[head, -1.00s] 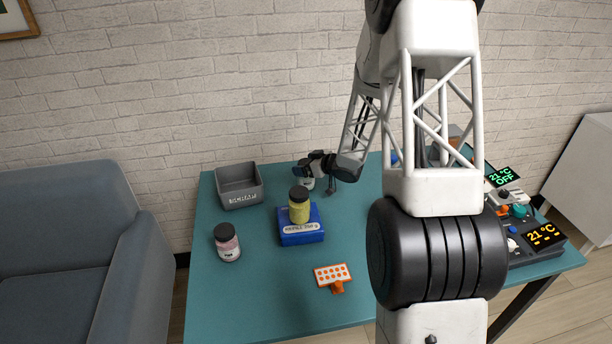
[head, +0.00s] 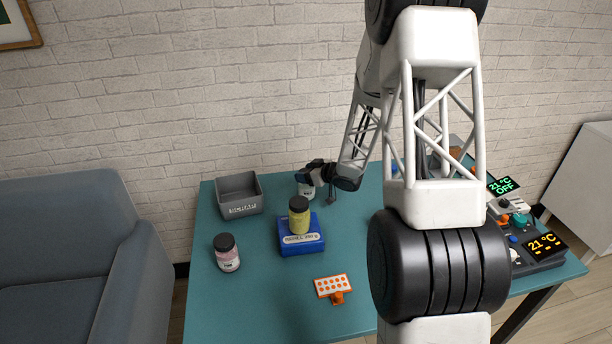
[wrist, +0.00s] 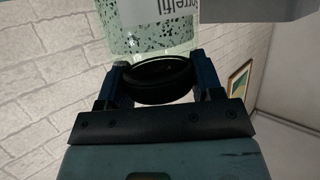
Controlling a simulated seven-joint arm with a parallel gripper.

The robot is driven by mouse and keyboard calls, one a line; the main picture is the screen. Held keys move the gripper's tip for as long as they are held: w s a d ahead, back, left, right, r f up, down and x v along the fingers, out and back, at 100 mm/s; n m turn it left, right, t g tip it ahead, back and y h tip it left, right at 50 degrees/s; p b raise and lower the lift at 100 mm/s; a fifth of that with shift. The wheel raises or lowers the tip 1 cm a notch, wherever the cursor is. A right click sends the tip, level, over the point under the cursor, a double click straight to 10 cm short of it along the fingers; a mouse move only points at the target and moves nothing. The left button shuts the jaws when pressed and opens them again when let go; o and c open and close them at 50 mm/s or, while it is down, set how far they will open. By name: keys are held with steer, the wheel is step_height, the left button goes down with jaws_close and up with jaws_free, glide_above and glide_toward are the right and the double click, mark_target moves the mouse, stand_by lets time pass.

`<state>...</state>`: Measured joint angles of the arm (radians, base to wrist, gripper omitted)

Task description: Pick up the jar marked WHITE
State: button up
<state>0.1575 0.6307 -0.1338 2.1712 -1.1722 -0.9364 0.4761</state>
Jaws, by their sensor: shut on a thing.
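A small jar with a pale label (head: 306,190) is at the back of the teal table, right of the grey bin. My gripper (head: 312,178) is shut on it at its black lid, which it mostly hides in the head view. The wrist view shows the two fingers on either side of the black lid (wrist: 158,80), and the jar's pale, black-speckled body (wrist: 150,38) beyond it. Its label lettering is cut off and I cannot read a colour word. I cannot tell whether the jar is clear of the table.
A grey bin (head: 239,211) stands left of the held jar. A yellow jar (head: 299,221) stands on a blue box (head: 301,247); a pink jar (head: 228,262) is front left. An orange piece (head: 333,287) is in front. Control boxes (head: 540,248) are at right.

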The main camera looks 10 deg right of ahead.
steer(key=shift+r, duration=4.8)
steer(key=shift+a, duration=0.1)
